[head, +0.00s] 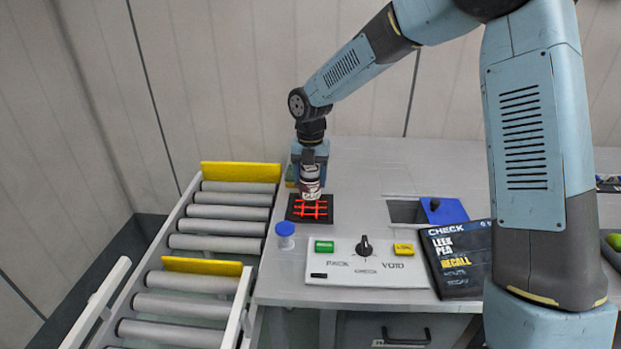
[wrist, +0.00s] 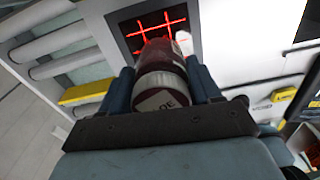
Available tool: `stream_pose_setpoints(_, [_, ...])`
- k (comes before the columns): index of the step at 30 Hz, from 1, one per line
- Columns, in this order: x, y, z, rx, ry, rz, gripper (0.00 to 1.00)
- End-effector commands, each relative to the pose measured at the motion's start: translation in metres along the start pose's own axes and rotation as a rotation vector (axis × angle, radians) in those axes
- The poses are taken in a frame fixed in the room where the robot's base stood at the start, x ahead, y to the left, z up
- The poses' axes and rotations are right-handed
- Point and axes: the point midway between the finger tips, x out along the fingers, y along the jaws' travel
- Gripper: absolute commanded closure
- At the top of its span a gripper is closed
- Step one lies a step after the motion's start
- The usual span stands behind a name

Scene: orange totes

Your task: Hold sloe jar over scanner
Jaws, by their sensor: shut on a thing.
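The sloe jar (wrist: 160,88) is dark red with a pale lid whose visible lettering ends in "OE". My gripper (wrist: 165,92) is shut on it, one finger on each side. In the head view the jar (head: 309,182) is held above the scanner (head: 298,216), a black square plate with glowing red crossed lines. The scanner also shows in the wrist view (wrist: 128,24), just beyond the jar. The gap between jar and plate is hard to judge. My gripper (head: 310,165) hangs down from the wrist in the head view.
A control panel (head: 345,277) with a green button, a dial and a yellow button lies in front. A blue-capped container (head: 285,235) stands left of it. A roller conveyor (head: 215,243) runs along the left. A dark sign (head: 458,262) reads "CHECK LEEK PEA RECALL". A blue flap (head: 447,212) sits beside an opening.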

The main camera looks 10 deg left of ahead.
Motion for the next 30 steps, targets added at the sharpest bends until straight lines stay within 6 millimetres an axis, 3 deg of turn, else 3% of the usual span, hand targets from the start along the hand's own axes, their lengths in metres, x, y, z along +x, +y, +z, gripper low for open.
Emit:
stream_pose_setpoints(15, [-0.040, 0.001, 0.000, 0.000, -0.003, 0.001, 0.83])
stream_pose_setpoints(30, [-0.042, 0.001, -0.001, -0.002, -0.001, 0.000, 0.83])
